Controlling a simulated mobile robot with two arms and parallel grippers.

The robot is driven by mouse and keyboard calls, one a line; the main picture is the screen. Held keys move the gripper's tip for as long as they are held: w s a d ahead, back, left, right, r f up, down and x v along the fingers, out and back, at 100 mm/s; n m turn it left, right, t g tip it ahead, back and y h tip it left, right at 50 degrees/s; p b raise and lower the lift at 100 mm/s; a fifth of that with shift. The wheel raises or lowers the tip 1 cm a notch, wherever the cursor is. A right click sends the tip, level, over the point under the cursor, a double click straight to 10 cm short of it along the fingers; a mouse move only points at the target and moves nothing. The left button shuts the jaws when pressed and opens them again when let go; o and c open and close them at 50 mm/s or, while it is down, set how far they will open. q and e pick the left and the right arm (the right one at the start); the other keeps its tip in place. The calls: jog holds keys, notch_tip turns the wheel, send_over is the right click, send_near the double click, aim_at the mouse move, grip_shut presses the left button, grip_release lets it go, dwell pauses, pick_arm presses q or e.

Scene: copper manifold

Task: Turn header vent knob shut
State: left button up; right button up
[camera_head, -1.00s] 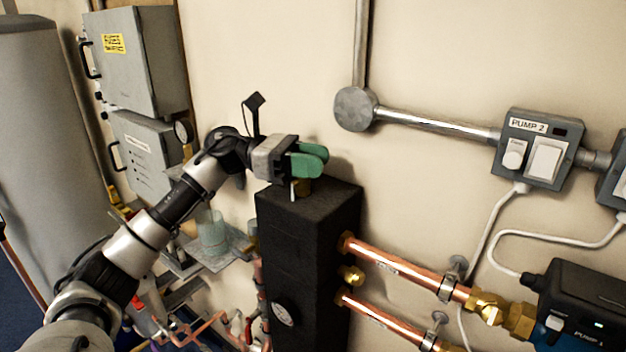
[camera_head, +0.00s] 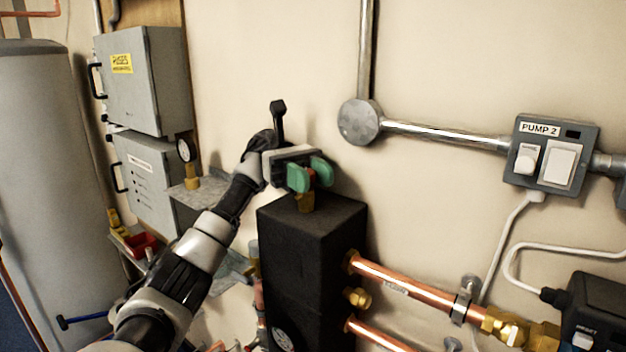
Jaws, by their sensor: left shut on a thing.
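The header (camera_head: 305,240) is a tall black block against the wall. A brass vent (camera_head: 304,203) stands on its top, with a small red part (camera_head: 311,179), likely the vent knob, showing between the green fingers. My left gripper (camera_head: 310,175) is over the vent, shut on the knob, its fingers on either side of it. The fingers hide most of the knob. My right gripper is not in view.
Copper pipes (camera_head: 410,287) leave the header to the right toward a pump (camera_head: 590,310). A metal conduit (camera_head: 440,134) runs along the wall to the PUMP 2 switch box (camera_head: 549,155). Grey cabinets (camera_head: 145,80) and a tall grey cylinder (camera_head: 50,170) stand at left.

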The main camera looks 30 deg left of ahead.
pick_arm(q)
jog(key=shift+r, duration=0.1)
dwell(0.4)
jog(key=o, duration=0.9)
